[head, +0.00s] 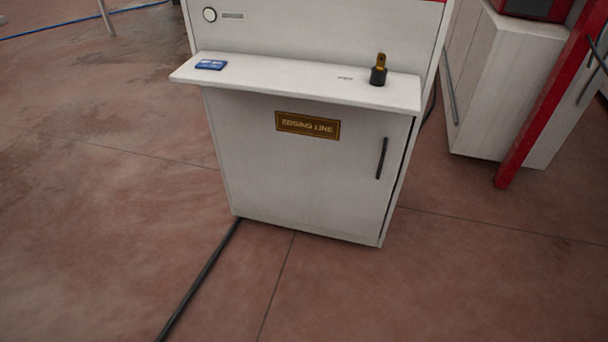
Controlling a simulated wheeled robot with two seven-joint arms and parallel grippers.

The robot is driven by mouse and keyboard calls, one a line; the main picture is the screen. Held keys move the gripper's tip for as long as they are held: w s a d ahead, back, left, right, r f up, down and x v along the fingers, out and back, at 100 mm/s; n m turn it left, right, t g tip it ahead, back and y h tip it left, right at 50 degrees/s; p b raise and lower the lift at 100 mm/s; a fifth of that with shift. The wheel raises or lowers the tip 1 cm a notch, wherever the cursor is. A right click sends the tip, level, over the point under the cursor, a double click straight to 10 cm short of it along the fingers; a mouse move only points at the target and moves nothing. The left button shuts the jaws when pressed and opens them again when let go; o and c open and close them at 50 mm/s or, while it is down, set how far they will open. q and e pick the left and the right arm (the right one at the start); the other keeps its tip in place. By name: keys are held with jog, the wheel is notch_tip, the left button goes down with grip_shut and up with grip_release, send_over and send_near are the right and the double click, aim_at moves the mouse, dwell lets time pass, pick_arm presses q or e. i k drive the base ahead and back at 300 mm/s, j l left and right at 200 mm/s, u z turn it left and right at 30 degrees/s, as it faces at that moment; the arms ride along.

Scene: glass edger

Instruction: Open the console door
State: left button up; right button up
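The white console (310,30) stands ahead of me in the head view. Its door (290,180) is the front panel below the ledge, with an "EDGING LINE" plate (308,125) near its top. A dark vertical handle (381,158) is on the door's right side. The door looks shut, with a dark narrow gap along its right edge. Neither of my grippers shows in this view.
The console's ledge (280,84) juts out above the door and carries a blue card-like item (211,64) and a black and yellow tool-like object (379,70). A dark cable (200,280) runs along the floor from the console's lower left. A red post (545,105) and white cabinet (500,80) stand right.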

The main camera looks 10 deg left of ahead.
aim_at(322, 165)
jog(key=i+l, duration=0.15)
jog(key=l, duration=0.3)
jog(key=i+l, duration=0.1)
jog(key=l, duration=0.35)
jog(key=i+l, duration=0.15)
jog(key=l, duration=0.25)
jog(key=i+l, duration=0.1)
jog(key=l, duration=0.35)
jog(key=i+l, duration=0.15)
jog(key=l, duration=0.3)
jog(key=i+l, duration=0.1)
jog(key=l, duration=0.35)
jog(key=i+l, duration=0.15)
jog(key=l, duration=0.3)
